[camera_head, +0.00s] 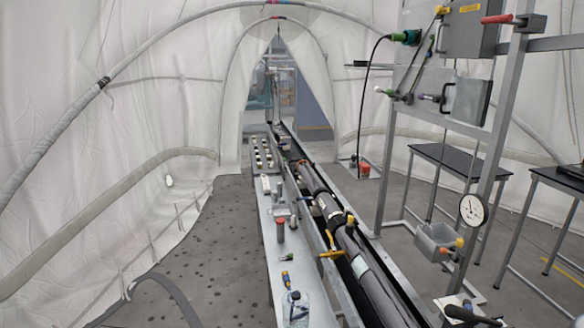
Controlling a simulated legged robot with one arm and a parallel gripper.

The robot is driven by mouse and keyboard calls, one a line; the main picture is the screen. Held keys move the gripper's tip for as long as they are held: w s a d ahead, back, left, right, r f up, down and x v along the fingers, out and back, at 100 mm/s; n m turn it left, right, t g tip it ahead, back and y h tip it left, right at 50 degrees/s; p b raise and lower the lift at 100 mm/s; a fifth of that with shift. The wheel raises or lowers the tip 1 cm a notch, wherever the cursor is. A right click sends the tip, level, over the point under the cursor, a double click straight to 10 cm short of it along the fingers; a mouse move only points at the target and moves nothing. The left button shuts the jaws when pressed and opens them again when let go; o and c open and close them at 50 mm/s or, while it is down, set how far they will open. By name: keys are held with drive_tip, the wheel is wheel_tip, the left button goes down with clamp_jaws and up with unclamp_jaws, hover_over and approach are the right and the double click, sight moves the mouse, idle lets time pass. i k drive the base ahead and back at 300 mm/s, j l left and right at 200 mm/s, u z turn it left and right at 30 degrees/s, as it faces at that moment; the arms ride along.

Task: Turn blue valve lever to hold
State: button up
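I cannot make out a blue valve lever with certainty in the head view. A small blue and yellow item (286,280) lies on the grey bench at the lower middle; its kind is too small to tell. A yellow-handled valve (331,246) sits beside the long black pipe (366,275). A red lever (497,19) sticks out left from the frame at the upper right.
The narrow grey bench (267,226) runs away toward the tent opening, with small parts on it. A metal frame (492,160) with grey boxes and a round gauge (472,209) stands at right. Black-topped tables (452,158) stand behind it. Floor left of the bench (215,250) is mostly clear.

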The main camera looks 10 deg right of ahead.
sight(468, 306)
drive_tip(key=z, duration=1.25)
drive_tip(key=k+l+z, duration=0.1)
drive_tip(key=l+z, duration=0.25)
